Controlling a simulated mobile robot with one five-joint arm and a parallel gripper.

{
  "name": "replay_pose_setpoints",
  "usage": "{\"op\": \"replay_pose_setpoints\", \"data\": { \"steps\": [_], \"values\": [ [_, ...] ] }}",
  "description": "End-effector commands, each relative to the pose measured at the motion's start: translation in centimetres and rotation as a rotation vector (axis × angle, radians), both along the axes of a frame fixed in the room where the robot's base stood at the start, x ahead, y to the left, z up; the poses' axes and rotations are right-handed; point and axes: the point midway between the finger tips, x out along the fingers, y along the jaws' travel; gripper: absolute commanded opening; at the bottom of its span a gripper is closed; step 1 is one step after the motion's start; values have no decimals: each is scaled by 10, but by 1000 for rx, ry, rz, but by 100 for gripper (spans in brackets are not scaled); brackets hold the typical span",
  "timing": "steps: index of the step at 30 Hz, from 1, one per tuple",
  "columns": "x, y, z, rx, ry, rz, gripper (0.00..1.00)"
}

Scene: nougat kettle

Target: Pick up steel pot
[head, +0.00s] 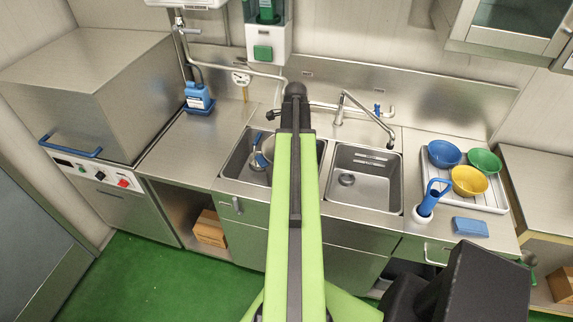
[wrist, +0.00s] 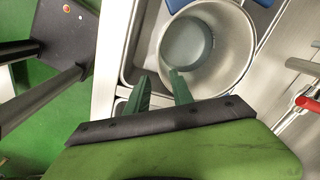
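The steel pot (wrist: 232,72) is round and open-topped and sits in the left sink basin (head: 233,164). In the head view only its left part (head: 268,147) shows; my arm hides the rest. In the wrist view I look down into it. My gripper (wrist: 160,82) has two green fingers standing apart, with nothing visibly clamped between them. They lie at the pot's near left rim in the picture; the right finger overlaps the rim and the left finger is outside it. I cannot tell whether either touches. My fingertips are hidden in the head view.
The right sink basin (head: 365,181) is empty, with a faucet (head: 352,99) behind. A white tray (head: 488,199) with blue, yellow and green bowls stands at right.

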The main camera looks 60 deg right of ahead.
Motion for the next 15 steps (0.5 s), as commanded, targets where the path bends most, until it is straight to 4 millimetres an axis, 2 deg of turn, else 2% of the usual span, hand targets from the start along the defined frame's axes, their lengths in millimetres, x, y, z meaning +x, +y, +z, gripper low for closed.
{"op": "replay_pose_setpoints", "data": {
  "steps": [2, 8, 15],
  "values": [
    [-8, -7, 1, 0, -1, -37, 28],
    [-7, -7, -9, 0, -2, -38, 28],
    [-5, -8, -57, 0, -1, -35, 28]
  ]
}}
